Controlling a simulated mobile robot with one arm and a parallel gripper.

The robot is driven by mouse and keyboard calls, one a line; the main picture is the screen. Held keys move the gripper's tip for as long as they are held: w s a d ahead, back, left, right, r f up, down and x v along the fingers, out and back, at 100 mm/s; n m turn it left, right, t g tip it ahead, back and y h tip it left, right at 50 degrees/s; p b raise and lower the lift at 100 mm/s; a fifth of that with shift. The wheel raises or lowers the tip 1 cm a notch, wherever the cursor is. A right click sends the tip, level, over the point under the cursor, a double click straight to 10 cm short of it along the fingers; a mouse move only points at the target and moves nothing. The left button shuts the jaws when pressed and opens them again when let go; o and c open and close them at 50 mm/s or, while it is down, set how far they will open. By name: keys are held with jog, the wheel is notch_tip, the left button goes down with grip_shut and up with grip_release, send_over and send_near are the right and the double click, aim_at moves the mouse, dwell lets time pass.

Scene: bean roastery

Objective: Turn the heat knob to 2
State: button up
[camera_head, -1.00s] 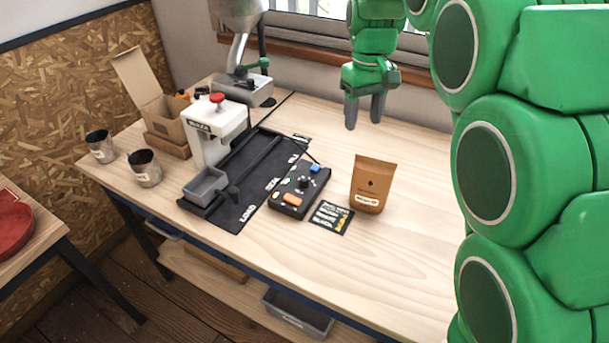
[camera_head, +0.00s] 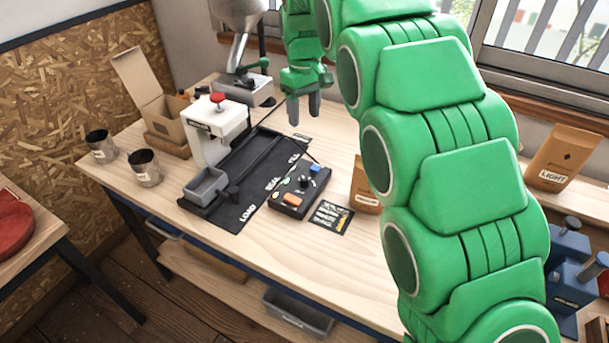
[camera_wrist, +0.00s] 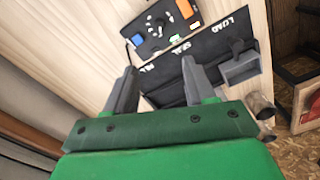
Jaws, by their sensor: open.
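The heat knob appears to be the black knob (camera_head: 304,181) on the small black control box (camera_head: 288,206), which lies on the table right of the black mat. The box also carries an orange button and a blue button. In the wrist view the box (camera_wrist: 145,38) is at the top, with the knob (camera_wrist: 159,22) near its middle. The knob's setting is too small to read. My gripper (camera_head: 303,108) is open and empty above the back of the table, behind the box and apart from it. In the wrist view both fingers (camera_wrist: 160,85) are spread.
A white press with a red top (camera_head: 218,130) and a grey tray (camera_head: 205,187) stand left of the box. A printed card (camera_head: 331,217) lies to its right. A brown bag (camera_head: 364,187) stands beyond, partly hidden by my arm. Two metal cups stand at far left.

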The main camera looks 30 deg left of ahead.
aim_at(305, 178)
notch_tip(305, 178, down, 21)
jog(key=shift+d, duration=0.1)
dwell(0.8)
grip_shut()
dwell(0.3)
jog(key=shift+m, duration=2.9)
